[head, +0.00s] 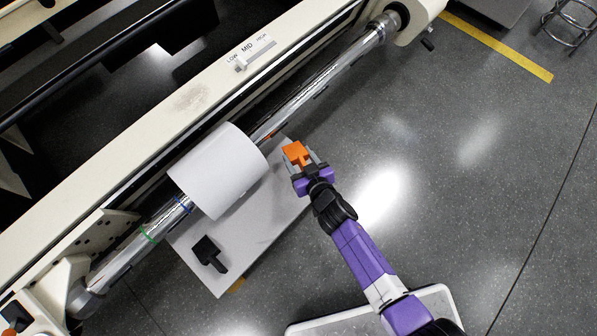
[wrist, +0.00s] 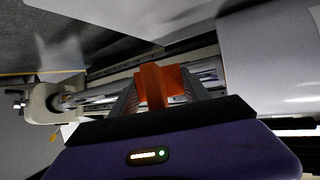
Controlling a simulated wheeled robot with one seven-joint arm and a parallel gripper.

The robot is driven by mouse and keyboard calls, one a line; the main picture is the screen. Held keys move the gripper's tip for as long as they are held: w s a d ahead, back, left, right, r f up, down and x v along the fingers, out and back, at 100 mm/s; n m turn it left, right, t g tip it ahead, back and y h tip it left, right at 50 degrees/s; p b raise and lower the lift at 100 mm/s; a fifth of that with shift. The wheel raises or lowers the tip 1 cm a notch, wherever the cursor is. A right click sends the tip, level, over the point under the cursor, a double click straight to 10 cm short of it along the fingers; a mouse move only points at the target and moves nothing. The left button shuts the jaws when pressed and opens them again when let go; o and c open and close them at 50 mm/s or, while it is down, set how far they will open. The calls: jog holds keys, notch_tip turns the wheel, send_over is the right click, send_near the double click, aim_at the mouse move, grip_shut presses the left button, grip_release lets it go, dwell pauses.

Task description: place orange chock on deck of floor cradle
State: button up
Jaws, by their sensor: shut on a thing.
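The orange chock (head: 296,153) is held between the fingers of my gripper (head: 303,160). In the wrist view the chock (wrist: 160,86) stands between the two grey fingers of my gripper (wrist: 162,95). The floor cradle's pale deck (head: 243,240) lies under the white roll, and the chock appears at or above its right edge in the head view. I cannot tell how high the chock is above the deck. The deck's far part is hidden by the roll.
The white roll (head: 218,170) sits on a shiny shaft (head: 335,80) along the cream machine beam (head: 150,108). A black chock-like piece (head: 210,254) lies on the deck near its front corner. Open grey floor (head: 470,190) is to the right.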

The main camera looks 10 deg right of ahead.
aim_at(299, 171)
jog(key=shift+f+b, duration=3.2)
jog(key=shift+f, duration=0.6)
jog(key=shift+f, duration=0.2)
jog(key=o, duration=1.5)
jog(key=shift+r, duration=0.1)
jog(key=shift+r, duration=0.2)
jog(key=p+v, duration=0.5)
jog(key=v, duration=0.5)
jog(key=shift+s, duration=0.3)
jog(key=shift+s+d+r, duration=0.2)
jog(key=shift+s+r, duration=0.05)
jog(key=shift+s, duration=0.4)
